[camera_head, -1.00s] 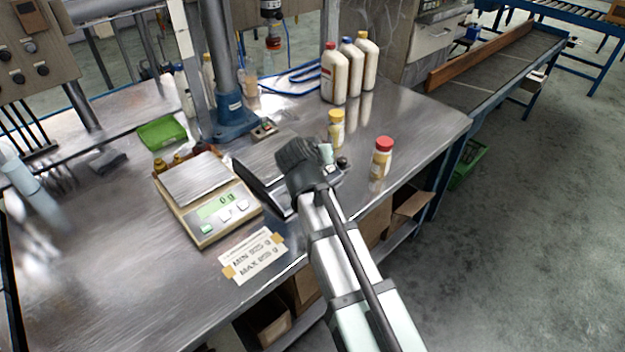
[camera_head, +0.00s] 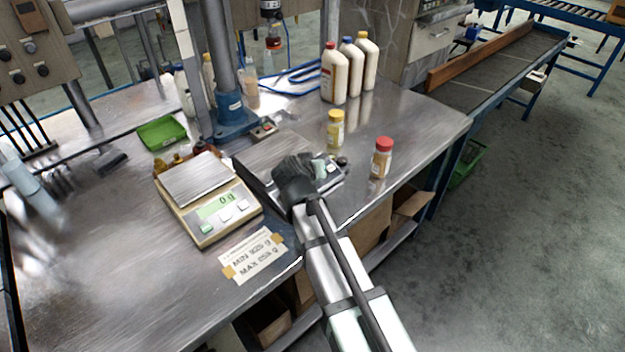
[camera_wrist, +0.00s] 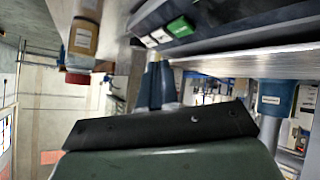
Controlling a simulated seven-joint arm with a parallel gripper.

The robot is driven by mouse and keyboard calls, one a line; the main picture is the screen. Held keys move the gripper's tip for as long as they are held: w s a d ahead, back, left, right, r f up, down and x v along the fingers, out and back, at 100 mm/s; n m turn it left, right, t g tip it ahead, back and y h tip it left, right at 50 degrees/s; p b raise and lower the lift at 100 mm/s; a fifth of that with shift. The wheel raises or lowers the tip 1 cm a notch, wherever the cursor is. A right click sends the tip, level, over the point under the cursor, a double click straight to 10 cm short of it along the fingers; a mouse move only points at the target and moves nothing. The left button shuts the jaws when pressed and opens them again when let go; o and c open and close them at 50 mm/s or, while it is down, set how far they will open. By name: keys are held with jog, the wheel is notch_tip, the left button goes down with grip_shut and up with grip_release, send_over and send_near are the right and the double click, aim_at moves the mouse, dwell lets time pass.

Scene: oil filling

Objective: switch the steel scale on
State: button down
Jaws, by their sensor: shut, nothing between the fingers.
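The steel scale (camera_head: 262,152) stands right of the beige scale, with a pale metal plate and a dark body. Its right end, with a green button, shows past my gripper (camera_head: 292,182), which hides part of its front. In the wrist view the steel scale's dark front edge (camera_wrist: 215,22) carries a green button (camera_wrist: 180,27) and white buttons (camera_wrist: 152,40). My gripper (camera_wrist: 165,125) is shut and empty, apart from the buttons in that view. I cannot read the steel scale's display.
The beige scale (camera_head: 203,232) reads 0 g. A MIN/MAX note (camera_head: 253,255) lies before it. A yellow-capped jar (camera_head: 336,131) and a red-capped jar (camera_head: 381,160) stand to the right. White bottles (camera_head: 334,78) and a blue stand base (camera_head: 233,123) are behind.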

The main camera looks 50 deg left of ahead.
jog(key=shift+a+f, duration=0.25)
jog(key=shift+f, duration=0.35)
jog(key=shift+a+f, duration=0.2)
jog(key=shift+f, duration=0.35)
jog(key=shift+a+f, duration=0.25)
jog(key=shift+f, duration=0.55)
dwell(2.0)
jog(key=shift+r, duration=0.15)
dwell(0.3)
jog(key=shift+d+r, duration=0.3)
jog(key=shift+r, duration=0.35)
jog(key=shift+r, duration=0.1)
jog(key=shift+d+r, duration=0.25)
jog(key=shift+r, duration=0.5)
jog(key=shift+d+r, duration=0.3)
jog(key=shift+r, duration=0.45)
jog(key=shift+d+r, duration=0.25)
jog(key=shift+r, duration=0.5)
jog(key=shift+d, duration=0.1)
